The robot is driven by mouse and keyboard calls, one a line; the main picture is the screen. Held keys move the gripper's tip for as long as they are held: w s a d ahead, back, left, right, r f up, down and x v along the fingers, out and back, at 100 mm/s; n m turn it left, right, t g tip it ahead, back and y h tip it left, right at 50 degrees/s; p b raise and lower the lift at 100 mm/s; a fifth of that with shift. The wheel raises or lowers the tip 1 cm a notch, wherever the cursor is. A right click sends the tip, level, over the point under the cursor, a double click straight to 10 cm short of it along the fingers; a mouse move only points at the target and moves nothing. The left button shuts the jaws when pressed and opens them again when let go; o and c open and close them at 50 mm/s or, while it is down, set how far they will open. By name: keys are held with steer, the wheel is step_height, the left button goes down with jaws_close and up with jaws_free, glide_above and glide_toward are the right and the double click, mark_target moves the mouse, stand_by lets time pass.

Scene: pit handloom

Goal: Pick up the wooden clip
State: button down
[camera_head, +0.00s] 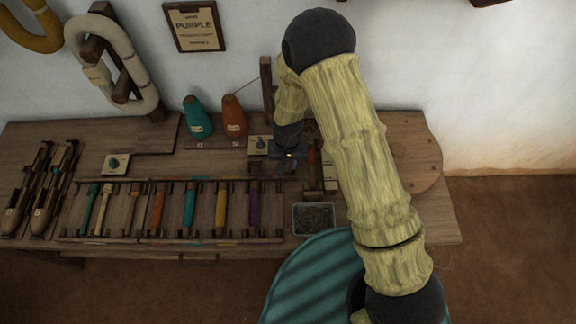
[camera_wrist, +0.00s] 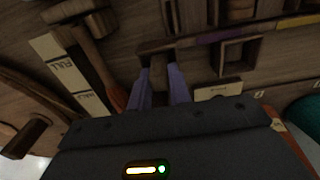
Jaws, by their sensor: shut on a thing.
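My gripper (camera_wrist: 160,88) is shut in the wrist view, with its two pale purple fingers on either side of a small brown wooden piece, the wooden clip (camera_wrist: 160,70). The clip's far end shows between the fingertips, close over the wooden bench. I cannot tell whether it touches the bench. In the head view my gripper (camera_head: 267,169) is low over the bench, right of the middle, and the clip is too small and dark there to make out.
A rack of coloured bobbins (camera_head: 158,208) lies left of my gripper. Teal (camera_head: 197,118) and orange (camera_head: 234,117) cones stand behind. A grey tray (camera_head: 314,219) sits in front to the right. A card marked "FULL" (camera_wrist: 62,65) lies beside a wooden-handled tool (camera_wrist: 97,62).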

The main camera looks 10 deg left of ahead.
mark_target(288, 163)
step_height(288, 163, up, 10)
steer(key=shift+r, duration=0.1)
stand_by(0.4)
stand_by(0.7)
